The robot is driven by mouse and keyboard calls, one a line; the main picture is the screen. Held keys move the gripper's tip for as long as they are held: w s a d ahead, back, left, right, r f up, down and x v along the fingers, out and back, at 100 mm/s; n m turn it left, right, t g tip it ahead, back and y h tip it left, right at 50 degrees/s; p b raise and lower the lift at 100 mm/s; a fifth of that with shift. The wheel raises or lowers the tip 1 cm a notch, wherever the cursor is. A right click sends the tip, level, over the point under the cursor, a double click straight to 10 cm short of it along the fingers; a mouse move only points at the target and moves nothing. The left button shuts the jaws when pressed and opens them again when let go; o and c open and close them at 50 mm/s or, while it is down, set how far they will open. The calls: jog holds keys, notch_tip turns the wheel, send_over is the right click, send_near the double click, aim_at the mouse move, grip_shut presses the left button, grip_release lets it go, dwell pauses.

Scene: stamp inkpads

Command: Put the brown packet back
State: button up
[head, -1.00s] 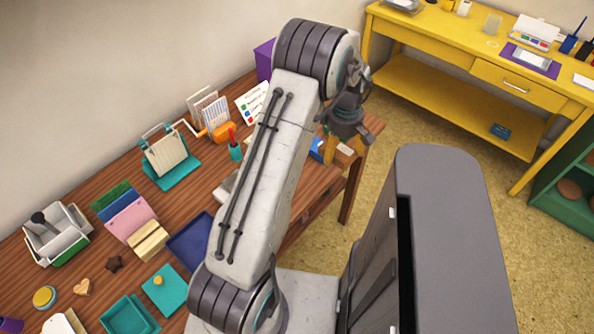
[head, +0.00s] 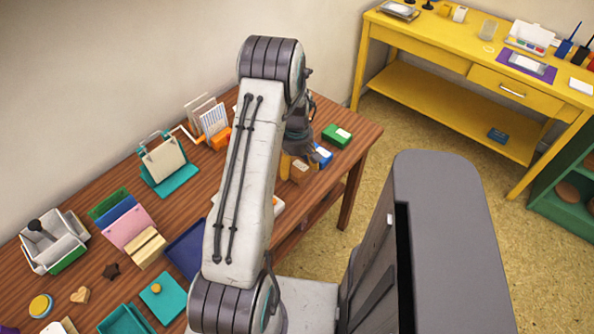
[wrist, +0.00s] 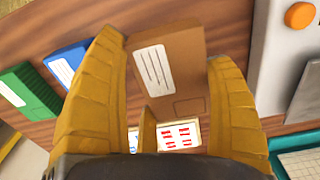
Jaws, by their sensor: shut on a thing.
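The brown packet (wrist: 165,65), a flat brown box with a white lined label, sits between the two yellow fingers of my gripper (wrist: 165,80) in the wrist view. My gripper is shut on it. In the head view my gripper (head: 291,168) is low over the right part of the wooden table, and the packet (head: 300,172) shows beside the fingers. A blue packet (head: 322,154) and a green packet (head: 337,135) lie to its right; they also show at the left of the wrist view. I cannot tell whether the brown packet touches the table.
The wooden table (head: 358,130) has bare surface near its right corner. A teal stand (head: 168,178), an orange item (head: 219,138) and a card rack (head: 206,108) stand left of my arm. A white card with red marks (wrist: 180,135) is below the packet in the wrist view.

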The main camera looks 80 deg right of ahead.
aim_at(297, 172)
jog(key=shift+f+p, duration=0.3)
jog(key=shift+f, duration=1.4)
jog(key=shift+f, duration=0.15)
jog(key=o, duration=1.2)
notch_tip(297, 172, up, 12)
jog(key=shift+r+p, duration=0.1)
jog(key=shift+p, duration=0.95)
jog(key=shift+a, duration=0.1)
